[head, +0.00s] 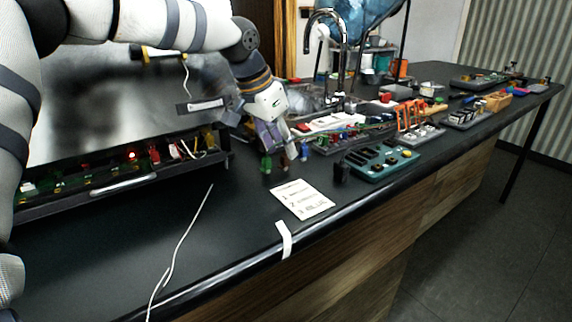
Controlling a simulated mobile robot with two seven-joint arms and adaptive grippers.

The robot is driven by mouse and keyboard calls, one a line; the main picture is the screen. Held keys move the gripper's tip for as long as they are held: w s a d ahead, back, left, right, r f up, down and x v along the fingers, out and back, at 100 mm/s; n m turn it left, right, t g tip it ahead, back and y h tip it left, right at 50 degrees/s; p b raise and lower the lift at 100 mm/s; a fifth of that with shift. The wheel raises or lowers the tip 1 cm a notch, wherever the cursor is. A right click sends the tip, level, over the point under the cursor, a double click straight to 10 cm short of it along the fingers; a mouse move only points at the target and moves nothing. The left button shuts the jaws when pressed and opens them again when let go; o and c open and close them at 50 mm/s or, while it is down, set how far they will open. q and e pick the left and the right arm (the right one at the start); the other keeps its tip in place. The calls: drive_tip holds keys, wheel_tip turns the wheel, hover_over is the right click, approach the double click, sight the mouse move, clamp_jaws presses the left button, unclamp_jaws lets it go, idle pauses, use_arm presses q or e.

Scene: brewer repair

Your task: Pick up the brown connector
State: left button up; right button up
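My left gripper (277,146) reaches down from the upper left to the dark worktop, with its fingers just above a row of small connectors. The brown connector (284,160) stands under the fingers, partly hidden by them. A green connector (266,164) stands to its left and a blue connector (304,152) to its right. Whether the fingers are apart or touch the brown connector is too small to tell.
An open brewer panel (120,185) with wiring and a red light is at left. A paper note (302,199) lies in front of the connectors. A teal tray (380,161) and several part trays stand to the right. The front left worktop is mostly clear except for a white cable (181,240).

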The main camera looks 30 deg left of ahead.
sight(285, 162)
use_arm(q)
drive_tip(key=x, duration=0.2)
drive_tip(key=shift+w+f, duration=0.15)
drive_tip(key=shift+f, duration=0.25)
drive_tip(key=shift+r, duration=0.15)
drive_tip(key=shift+c, duration=1)
clamp_jaws()
drive_tip(key=shift+r, duration=0.1)
